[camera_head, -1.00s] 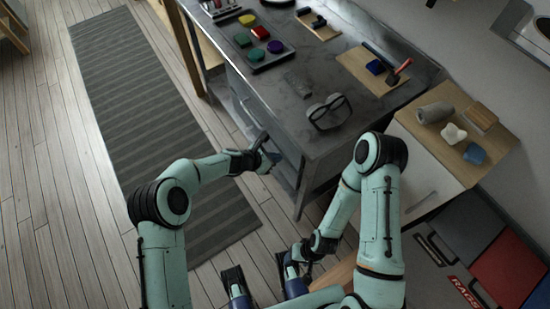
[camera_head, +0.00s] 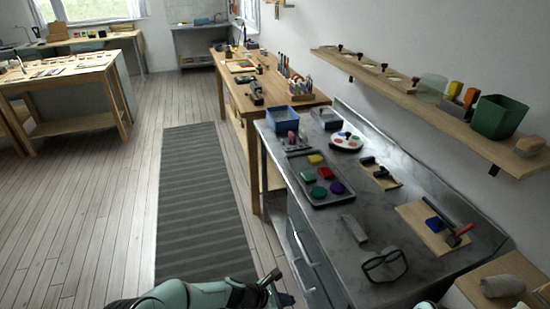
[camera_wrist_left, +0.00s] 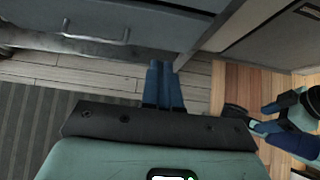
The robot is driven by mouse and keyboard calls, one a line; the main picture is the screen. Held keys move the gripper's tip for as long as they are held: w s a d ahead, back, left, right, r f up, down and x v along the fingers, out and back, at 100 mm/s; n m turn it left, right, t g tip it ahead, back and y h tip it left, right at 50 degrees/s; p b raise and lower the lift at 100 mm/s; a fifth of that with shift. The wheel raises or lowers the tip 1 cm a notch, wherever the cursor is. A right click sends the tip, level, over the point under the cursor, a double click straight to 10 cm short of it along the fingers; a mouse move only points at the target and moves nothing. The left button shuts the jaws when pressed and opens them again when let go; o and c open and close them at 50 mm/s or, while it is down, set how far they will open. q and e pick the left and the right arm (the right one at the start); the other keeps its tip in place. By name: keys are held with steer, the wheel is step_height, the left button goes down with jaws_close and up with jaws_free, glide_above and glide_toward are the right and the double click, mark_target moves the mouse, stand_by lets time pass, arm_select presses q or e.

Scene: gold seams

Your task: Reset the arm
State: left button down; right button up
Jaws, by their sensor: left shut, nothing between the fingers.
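My left arm comes in at the bottom of the head view. Its gripper (camera_head: 284,298) is low beside the grey workbench's drawer front, partly cut off by the frame edge. In the left wrist view the left gripper's two blue fingers (camera_wrist_left: 164,84) lie together, shut and empty, over the wooden floor. A part of my right arm with blue and black pieces (camera_wrist_left: 268,118) shows at the right of the left wrist view. I cannot make out its jaws.
The grey workbench (camera_head: 330,225) carries a tray (camera_head: 316,199) of coloured pots, dark-framed goggles (camera_head: 385,265) and a board with a red-headed tool (camera_head: 457,237). Drawer handles (camera_head: 303,275) stick out from its front. A striped mat (camera_head: 200,200) and open floor lie left.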

arm_select(q)
steer(key=s+a+f+m+g+y+p, duration=0.3)
steer(key=s+a+f+m+y+p, duration=0.4)
steer(key=s+a, duration=0.75)
steer(key=s+a+m+p, duration=0.1)
steer(key=s+m+p, duration=0.1)
steer(key=s+m, duration=0.3)
steer(key=s+a+m+h+p, duration=0.1)
steer(key=s+m, duration=0.4)
steer(key=s, duration=0.6)
steer(key=shift+a+r+g+p, duration=0.3)
steer(key=shift+a+r+p, duration=0.15)
steer(key=shift+p, duration=0.3)
